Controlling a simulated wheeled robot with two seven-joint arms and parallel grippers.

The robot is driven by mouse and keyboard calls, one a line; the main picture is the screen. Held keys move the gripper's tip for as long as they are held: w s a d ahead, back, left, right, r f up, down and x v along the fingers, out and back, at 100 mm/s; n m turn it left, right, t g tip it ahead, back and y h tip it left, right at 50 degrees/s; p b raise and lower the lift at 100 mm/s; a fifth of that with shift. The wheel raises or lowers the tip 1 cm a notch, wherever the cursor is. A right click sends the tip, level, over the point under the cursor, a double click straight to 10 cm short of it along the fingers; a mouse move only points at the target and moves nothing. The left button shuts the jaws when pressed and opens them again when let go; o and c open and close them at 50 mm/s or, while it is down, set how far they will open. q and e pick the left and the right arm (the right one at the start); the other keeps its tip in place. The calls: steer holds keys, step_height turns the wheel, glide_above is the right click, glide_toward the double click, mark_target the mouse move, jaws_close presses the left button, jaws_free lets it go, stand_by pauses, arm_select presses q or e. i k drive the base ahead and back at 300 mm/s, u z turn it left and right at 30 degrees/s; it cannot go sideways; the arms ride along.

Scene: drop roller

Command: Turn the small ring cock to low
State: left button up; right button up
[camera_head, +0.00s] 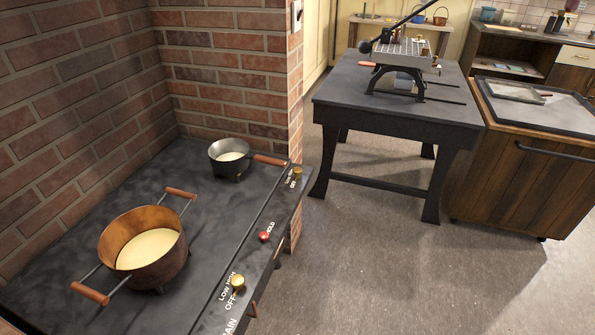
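A brass cock (297,172) sits at the far end of the stove's front strip, beside the small dark saucepan (229,154). Small white lettering is printed by it, too small to read surely, and I cannot tell its exact setting. A second brass cock (237,282) is nearer, with LOW, HIGH and OFF lettering around it and MAIN partly visible below. A red knob (264,236) marked HOLD sits between them. Neither of my grippers is in view.
A large copper-coloured pot (143,247) with pale contents and two wooden handles stands on the black stove top (60,240). The saucepan's wooden handle (270,160) reaches near the far cock. A brick wall (80,80) backs the stove. A dark table (390,105) stands beyond open floor.

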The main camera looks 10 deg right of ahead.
mark_target(296, 171)
steer(key=z, duration=0.35)
steer(key=k, duration=0.45)
steer(key=z, duration=0.95)
steer(key=k, duration=0.85)
steer(key=z, duration=0.55)
steer(key=i, duration=1.85)
steer(key=u, duration=1.65)
steer(key=i, duration=0.85)
steer(key=u, duration=0.9)
